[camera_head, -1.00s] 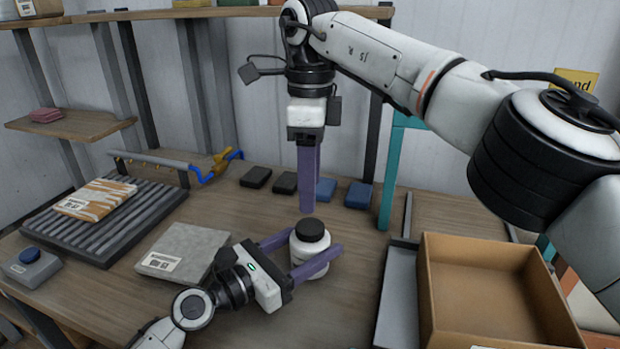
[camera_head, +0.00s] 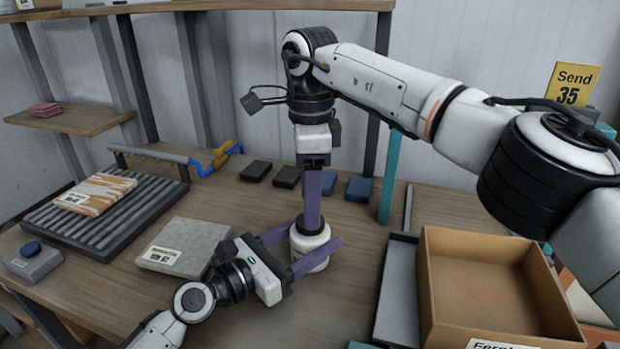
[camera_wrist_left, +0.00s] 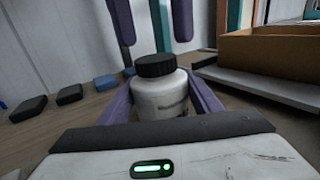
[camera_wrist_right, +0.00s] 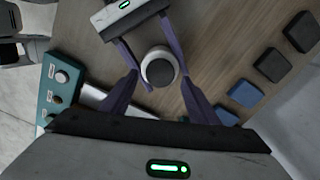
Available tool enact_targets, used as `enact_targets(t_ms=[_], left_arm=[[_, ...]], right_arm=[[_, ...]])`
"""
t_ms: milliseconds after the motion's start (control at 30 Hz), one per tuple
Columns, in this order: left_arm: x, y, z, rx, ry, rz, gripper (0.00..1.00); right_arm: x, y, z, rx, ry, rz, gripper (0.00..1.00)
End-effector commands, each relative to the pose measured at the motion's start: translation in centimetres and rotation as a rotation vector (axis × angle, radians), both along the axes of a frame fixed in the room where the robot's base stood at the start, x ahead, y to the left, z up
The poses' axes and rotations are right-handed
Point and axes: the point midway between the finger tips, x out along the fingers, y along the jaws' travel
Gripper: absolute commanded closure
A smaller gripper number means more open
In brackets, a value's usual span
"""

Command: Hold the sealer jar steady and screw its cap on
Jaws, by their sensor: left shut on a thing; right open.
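The white sealer jar (camera_head: 310,245) stands upright on the table, with its black cap (camera_wrist_left: 155,66) on top; the jar also shows in the left wrist view (camera_wrist_left: 160,98). My left gripper (camera_head: 316,240) is shut around the jar's body, one purple finger on each side. My right gripper (camera_head: 312,225) points straight down above the jar, partly hiding the cap in the head view. In the right wrist view its open fingers (camera_wrist_right: 161,85) lie on either side of the cap (camera_wrist_right: 160,71), apart from it. I cannot tell how tightly the cap sits.
A cardboard box (camera_head: 480,290) stands to the right. Several dark and blue blocks (camera_head: 322,183) lie behind the jar. A grey slab (camera_head: 185,247) is left of my left gripper, and a ribbed rack with a packet (camera_head: 97,193) lies further left.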

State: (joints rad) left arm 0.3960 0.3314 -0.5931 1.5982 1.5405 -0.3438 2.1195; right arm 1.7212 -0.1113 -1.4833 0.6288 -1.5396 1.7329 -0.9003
Motion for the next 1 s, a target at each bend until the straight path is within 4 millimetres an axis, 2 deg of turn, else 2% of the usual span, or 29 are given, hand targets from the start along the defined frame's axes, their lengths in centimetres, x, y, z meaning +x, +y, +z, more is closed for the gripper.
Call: enact_targets(t_ms=[33,200,567,633,833,1000], left_arm=[[0.0,0.0,-0.1,0.002,0.001,0.000,1.00],[0.0,0.0,-0.1,0.002,0.001,0.000,1.00],[0.0,0.0,-0.1,0.002,0.001,0.000,1.00],[0.0,0.0,-0.1,0.002,0.001,0.000,1.00],[0.0,0.0,-0.1,0.001,0.001,0.000,1.00],[0.0,0.0,-0.1,0.001,0.001,0.000,1.00]], right_arm=[[0.0,0.0,-0.9,0.001,0.002,0.001,0.45],[0.0,0.0,-2.6,0.000,0.001,0.000,0.45],[0.0,0.0,-3.1,0.000,0.000,0.000,0.45],[0.0,0.0,-3.1,0.000,0.000,0.000,0.52],[0.0,0.0,-3.1,0.000,0.000,0.000,0.86],[0.0,0.0,-3.1,0.000,0.000,-0.018,0.87]])
